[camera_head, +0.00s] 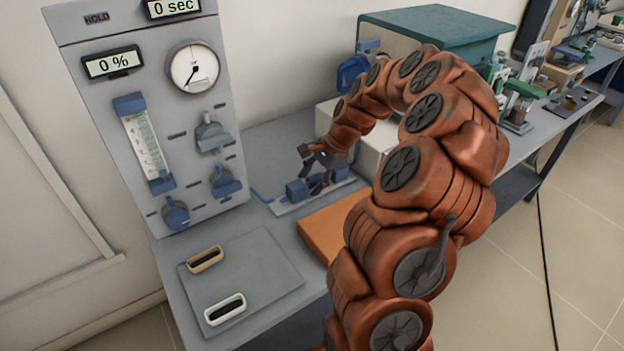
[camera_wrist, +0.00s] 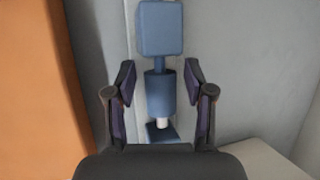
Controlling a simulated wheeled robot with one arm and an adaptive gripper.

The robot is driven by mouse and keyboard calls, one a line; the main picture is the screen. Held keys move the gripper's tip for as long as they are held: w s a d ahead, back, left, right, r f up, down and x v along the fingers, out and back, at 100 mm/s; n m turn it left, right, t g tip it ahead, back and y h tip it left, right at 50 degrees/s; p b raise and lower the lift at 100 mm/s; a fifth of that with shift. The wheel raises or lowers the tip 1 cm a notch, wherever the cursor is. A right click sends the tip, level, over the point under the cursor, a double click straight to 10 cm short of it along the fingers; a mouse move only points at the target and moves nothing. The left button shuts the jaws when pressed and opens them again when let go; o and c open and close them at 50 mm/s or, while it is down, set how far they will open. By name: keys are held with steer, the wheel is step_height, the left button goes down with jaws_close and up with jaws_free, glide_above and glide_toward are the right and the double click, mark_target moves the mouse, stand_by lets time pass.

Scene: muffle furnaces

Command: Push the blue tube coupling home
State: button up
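In the wrist view, the blue tube coupling (camera_wrist: 160,93) is a short blue cylinder lying between my gripper's two fingers. A narrow blue neck joins its upper end to a larger blue block (camera_wrist: 160,28). A short white tube (camera_wrist: 162,123) shows at its lower end, near a blue square part (camera_wrist: 161,134). My gripper (camera_wrist: 159,76) is open, with a finger on each side of the coupling and a gap visible on both sides. In the head view, my gripper (camera_head: 319,168) is down at the blue fittings (camera_head: 296,190) on a pale base strip, and hides part of them.
An orange slab (camera_head: 332,222) lies in front of the fittings. A grey gas panel (camera_head: 150,120) with dials and knobs stands at the left. A white box (camera_head: 372,154) stands behind my gripper. A grey mat (camera_head: 262,262) holds two small oval-rimmed pieces.

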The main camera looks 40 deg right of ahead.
jaws_close()
stand_by(0.4)
steer(key=shift+s+d, duration=0.15)
steer(key=shift+d, duration=1.6)
steer(key=shift+c, duration=0.7)
jaws_free()
steer(key=shift+d, duration=0.15)
steer(key=o, duration=0.4)
steer(key=shift+c, duration=0.2)
steer(key=shift+r, duration=0.1)
